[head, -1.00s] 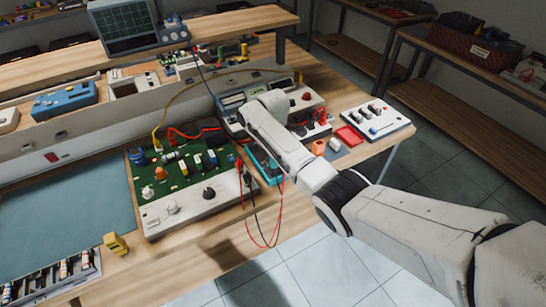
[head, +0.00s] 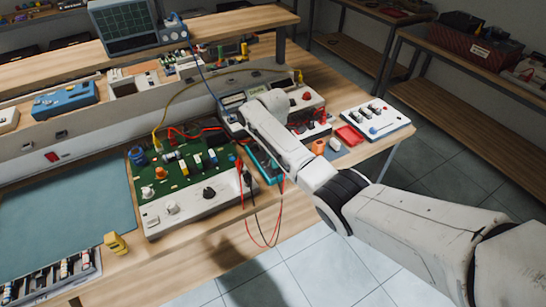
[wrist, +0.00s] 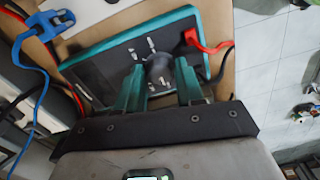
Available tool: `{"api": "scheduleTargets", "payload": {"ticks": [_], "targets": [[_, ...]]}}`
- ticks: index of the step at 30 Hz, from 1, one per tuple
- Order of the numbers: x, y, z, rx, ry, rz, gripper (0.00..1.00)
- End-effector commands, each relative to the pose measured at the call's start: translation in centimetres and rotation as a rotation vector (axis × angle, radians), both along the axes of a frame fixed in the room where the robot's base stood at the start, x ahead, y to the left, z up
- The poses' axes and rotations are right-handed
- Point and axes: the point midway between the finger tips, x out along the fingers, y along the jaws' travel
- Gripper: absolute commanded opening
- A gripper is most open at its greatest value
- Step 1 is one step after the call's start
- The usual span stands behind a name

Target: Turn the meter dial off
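The meter (wrist: 100,75) is a flat dark panel with a teal rim, lying under my gripper in the wrist view. Its round dark dial (wrist: 158,70) has white marks around it; I cannot read its setting. My gripper (wrist: 157,79) has two teal fingers, apart, with the dial between their tips. Contact with the dial is not clear. A red plug and a black lead (wrist: 205,44) enter the meter's right side.
A green circuit board unit (head: 185,180) with knobs stands left of the meter. Red and black leads (head: 262,238) hang over the bench's front edge. A white switch panel (head: 375,118) and a red tray (head: 349,136) lie right. A blue clip (wrist: 50,22) sits near the meter's corner.

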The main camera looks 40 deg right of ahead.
Motion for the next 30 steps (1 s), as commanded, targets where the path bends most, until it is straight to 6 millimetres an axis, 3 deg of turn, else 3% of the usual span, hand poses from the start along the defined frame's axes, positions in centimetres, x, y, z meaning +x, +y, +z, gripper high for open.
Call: {"api": "scheduleTargets", "payload": {"ticks": [5,14,30], "targets": [[0.0,0.0,0.0,0.000,0.001,-0.001,0.54],[0.0,0.0,0.4,0.000,-0.001,-0.001,0.54],[0.1,0.0,9.1,-0.001,-0.002,-0.001,0.54]]}}
